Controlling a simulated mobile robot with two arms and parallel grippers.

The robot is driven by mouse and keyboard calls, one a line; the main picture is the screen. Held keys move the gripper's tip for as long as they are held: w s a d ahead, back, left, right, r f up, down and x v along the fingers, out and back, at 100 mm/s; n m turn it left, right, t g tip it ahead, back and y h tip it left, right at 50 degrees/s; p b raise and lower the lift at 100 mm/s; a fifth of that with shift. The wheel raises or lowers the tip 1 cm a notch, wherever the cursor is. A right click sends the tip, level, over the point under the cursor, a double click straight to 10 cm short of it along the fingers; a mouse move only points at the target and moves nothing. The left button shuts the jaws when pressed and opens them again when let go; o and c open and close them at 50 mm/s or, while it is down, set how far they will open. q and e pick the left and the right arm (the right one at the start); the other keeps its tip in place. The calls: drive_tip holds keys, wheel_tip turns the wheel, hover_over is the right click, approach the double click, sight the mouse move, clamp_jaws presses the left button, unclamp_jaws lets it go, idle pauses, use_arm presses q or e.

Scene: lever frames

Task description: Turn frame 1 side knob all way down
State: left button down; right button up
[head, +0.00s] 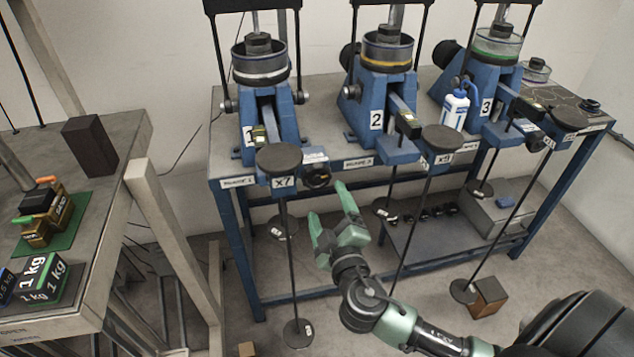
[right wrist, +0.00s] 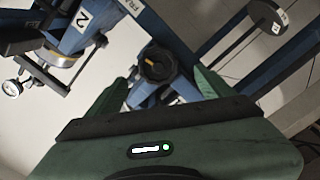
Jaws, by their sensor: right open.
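Frame 1 (head: 256,125) is the blue lever frame at the left of the bench. Its side knob (head: 316,178) is a black round knob at the bench's front edge, just right of the x7 pan (head: 279,157). In the right wrist view a black knob with an orange mark (right wrist: 157,65) shows ahead, between the fingers. My right gripper (head: 328,208) is green, open and empty. It is below and slightly right of the knob in the head view, its fingers pointing up, apart from the knob. My left gripper is not in view.
Frame 2 (head: 378,95) and frame 3 (head: 483,80) stand to the right. Thin hanging rods, one under the x9 pan (head: 442,138), drop in front of the bench near my right arm. A side table (head: 112,200) with 1 kg weights is at left.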

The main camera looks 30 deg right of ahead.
sight(317, 180)
drive_tip(key=x, duration=0.6)
drive_tip(key=r+x, duration=0.1)
drive_tip(key=x, duration=0.2)
drive_tip(key=shift+w+a+p, duration=0.1)
drive_tip(key=shift+w+p, duration=0.2)
drive_tip(key=shift+p, duration=0.05)
drive_tip(key=shift+f, duration=0.15)
drive_tip(key=c, duration=0.3)
drive_tip(key=shift+w+f, duration=0.1)
clamp_jaws()
